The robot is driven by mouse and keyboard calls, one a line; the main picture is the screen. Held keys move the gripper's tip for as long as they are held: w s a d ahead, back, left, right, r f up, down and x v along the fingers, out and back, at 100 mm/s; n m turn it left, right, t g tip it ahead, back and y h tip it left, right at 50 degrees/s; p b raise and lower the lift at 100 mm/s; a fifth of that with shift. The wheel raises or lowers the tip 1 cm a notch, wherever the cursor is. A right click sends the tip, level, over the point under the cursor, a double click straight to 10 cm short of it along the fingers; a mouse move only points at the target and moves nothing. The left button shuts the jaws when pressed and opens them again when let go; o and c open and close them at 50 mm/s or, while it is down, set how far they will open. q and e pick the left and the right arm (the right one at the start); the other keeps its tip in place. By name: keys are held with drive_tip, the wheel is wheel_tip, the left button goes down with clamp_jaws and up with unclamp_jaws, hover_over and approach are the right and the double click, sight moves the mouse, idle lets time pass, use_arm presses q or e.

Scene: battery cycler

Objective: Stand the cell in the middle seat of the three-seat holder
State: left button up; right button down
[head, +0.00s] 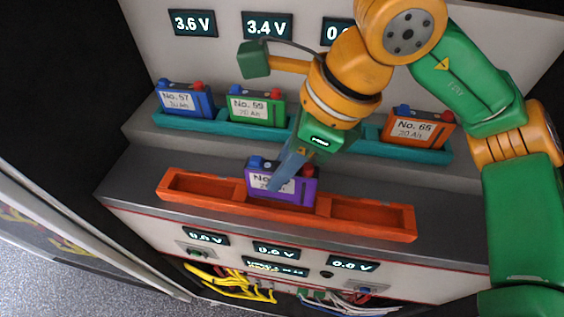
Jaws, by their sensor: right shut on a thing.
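A purple cell (304,190) with a white label and blue and red terminals stands upright at the middle seat of the orange three-seat holder (362,221). The left and right seats of this holder are empty. My right gripper (278,181) reaches down from above and is shut on the purple cell, its fingers covering part of the label. Whether the cell's base rests fully on the seat floor is hidden by the holder's front wall. My left gripper is not in view.
Behind, a teal holder (219,125) on a raised step carries a blue cell (185,102), a green cell (256,107) and an orange cell (418,128). Voltage displays line the back panel (222,53). Yellow cables (240,284) hang below the front panel.

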drive_tip(key=shift+f+b, duration=1.25)
drive_tip(key=shift+f, duration=0.05)
idle(0.4)
drive_tip(key=c, duration=0.6)
unclamp_jaws()
drive_tip(key=v, duration=0.7)
drive_tip(key=shift+s+r, duration=0.1)
